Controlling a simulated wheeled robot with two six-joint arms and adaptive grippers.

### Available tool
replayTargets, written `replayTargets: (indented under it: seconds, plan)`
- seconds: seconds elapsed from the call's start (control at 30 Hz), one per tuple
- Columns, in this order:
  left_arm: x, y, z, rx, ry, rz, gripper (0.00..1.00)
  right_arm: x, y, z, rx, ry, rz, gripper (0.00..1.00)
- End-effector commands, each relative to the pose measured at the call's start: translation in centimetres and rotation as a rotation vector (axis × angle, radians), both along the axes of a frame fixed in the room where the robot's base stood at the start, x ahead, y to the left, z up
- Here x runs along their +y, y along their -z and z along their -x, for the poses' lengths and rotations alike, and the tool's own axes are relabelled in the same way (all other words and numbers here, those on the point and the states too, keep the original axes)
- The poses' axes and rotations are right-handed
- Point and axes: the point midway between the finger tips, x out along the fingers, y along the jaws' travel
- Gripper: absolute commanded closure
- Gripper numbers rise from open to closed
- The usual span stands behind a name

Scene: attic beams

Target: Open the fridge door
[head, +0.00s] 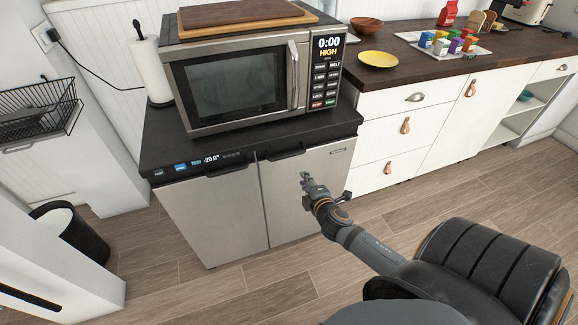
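The fridge (206,212) is a low steel unit with a dark top, standing under the microwave. It has a left door (212,218) and a right door (285,212), each with a dark handle along its top edge: the left handle (232,168) and the right handle (285,153). Both doors look shut. My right gripper (307,180) is in front of the right door, below and to the right of its handle. It appears apart from the handle, and its fingers are too small to tell whether they are open. My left gripper is not in view.
A microwave (235,85) with a wooden board (245,14) on it stands on the fridge. A paper towel roll (152,68) is beside it. White drawers (393,135) adjoin on the right. A dark bin (72,232) stands at left. The wooden floor in front is clear.

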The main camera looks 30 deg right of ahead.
Motion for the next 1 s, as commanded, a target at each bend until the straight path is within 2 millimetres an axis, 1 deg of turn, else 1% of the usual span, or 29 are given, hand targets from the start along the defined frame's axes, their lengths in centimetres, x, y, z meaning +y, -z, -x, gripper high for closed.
replayTargets:
  seconds: [0.03, 0.1, 0.2, 0.27, 0.37, 0.47, 0.6, 0.7, 0.8, 0.9, 1.0]
  plan:
    - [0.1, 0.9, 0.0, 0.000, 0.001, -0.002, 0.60, 0.7, -1.7, -0.4, -0.038, -0.026, 0.041, 0.78]
    - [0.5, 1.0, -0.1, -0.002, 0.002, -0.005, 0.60, 1.4, -3.8, -0.6, -0.073, -0.047, 0.079, 0.78]
    - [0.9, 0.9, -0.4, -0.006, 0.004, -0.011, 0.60, 1.7, -5.0, -0.7, -0.091, -0.056, 0.099, 0.78]
    - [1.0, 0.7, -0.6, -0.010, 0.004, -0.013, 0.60, 1.7, -5.1, -0.8, -0.092, -0.056, 0.100, 0.78]
    - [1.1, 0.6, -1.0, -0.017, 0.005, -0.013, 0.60, 1.5, -4.9, -1.6, -0.092, -0.054, 0.097, 0.78]
    - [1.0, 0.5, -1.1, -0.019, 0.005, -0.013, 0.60, 1.1, -4.7, -3.2, -0.093, -0.052, 0.094, 0.78]
    - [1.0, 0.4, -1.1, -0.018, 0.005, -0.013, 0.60, 0.4, -4.1, -6.3, -0.094, -0.052, 0.092, 0.78]
    - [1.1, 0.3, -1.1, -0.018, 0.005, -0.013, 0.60, 0.0, -3.6, -8.1, -0.093, -0.053, 0.092, 0.78]
    - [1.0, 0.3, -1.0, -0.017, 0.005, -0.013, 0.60, -0.4, -3.2, -9.5, -0.092, -0.054, 0.093, 0.78]
    - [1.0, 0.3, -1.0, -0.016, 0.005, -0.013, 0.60, -0.6, -3.0, -10.4, -0.090, -0.055, 0.094, 0.78]
    - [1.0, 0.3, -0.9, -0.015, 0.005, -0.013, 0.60, -0.6, -2.9, -10.7, -0.090, -0.055, 0.094, 0.78]
